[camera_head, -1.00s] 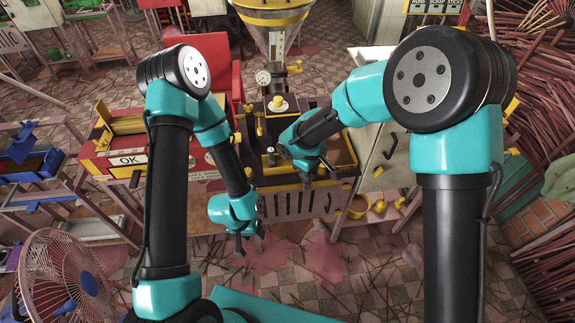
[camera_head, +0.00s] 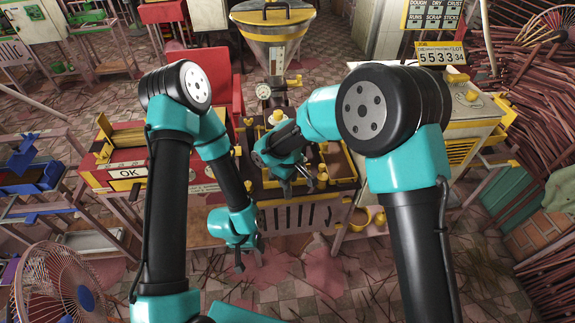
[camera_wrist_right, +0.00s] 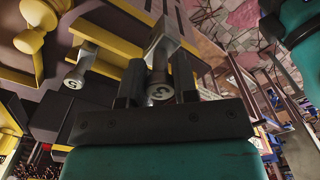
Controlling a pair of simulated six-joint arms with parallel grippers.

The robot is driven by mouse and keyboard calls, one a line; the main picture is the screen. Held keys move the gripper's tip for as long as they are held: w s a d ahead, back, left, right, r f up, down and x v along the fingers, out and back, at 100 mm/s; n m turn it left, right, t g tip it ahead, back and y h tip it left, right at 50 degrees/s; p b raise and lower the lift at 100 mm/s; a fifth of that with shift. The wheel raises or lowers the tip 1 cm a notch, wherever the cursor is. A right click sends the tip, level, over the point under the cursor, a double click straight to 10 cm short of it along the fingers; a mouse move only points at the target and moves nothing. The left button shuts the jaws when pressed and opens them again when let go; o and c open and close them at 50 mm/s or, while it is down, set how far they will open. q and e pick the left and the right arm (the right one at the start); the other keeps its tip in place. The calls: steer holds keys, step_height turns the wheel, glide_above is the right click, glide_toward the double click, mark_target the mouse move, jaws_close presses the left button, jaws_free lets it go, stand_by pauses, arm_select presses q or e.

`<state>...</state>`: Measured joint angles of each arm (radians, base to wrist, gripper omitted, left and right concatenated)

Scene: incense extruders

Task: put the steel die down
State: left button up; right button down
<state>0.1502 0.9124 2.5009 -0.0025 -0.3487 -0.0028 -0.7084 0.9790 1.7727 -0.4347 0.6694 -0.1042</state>
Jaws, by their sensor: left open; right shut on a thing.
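My right gripper (camera_head: 294,187) is low over the yellow-edged bench (camera_head: 348,184) in the head view. In the right wrist view it (camera_wrist_right: 158,72) is shut on a steel die (camera_wrist_right: 161,45) with a white end marked 3. A second steel die (camera_wrist_right: 75,80), its end marked 5, stands to the left, apart from the fingers, by a yellow rail. I cannot tell whether the held die touches the bench. My left gripper (camera_head: 240,264) is open and empty, hanging in front of the bench's left part.
A hopper with a yellow rim (camera_head: 272,25) stands behind the bench. A red box marked OK (camera_head: 128,172) is at the left, and a fan (camera_head: 60,285) at lower left. A cream cabinet (camera_head: 465,112) and piles of sticks (camera_head: 545,100) are at the right.

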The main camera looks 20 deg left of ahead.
steer(key=w+a, duration=0.3)
steer(key=w, duration=0.7)
steer(key=shift+w+f, duration=0.15)
steer(key=shift+f, duration=0.3)
steer(key=shift+w+a+f, duration=0.1)
steer(key=shift+w+f, duration=0.05)
steer(key=shift+f, duration=0.75)
steer(key=shift+w+f, duration=0.15)
steer(key=shift+f, duration=0.75)
steer(key=shift+f, duration=0.15)
steer(key=c, duration=0.9)
jaws_free()
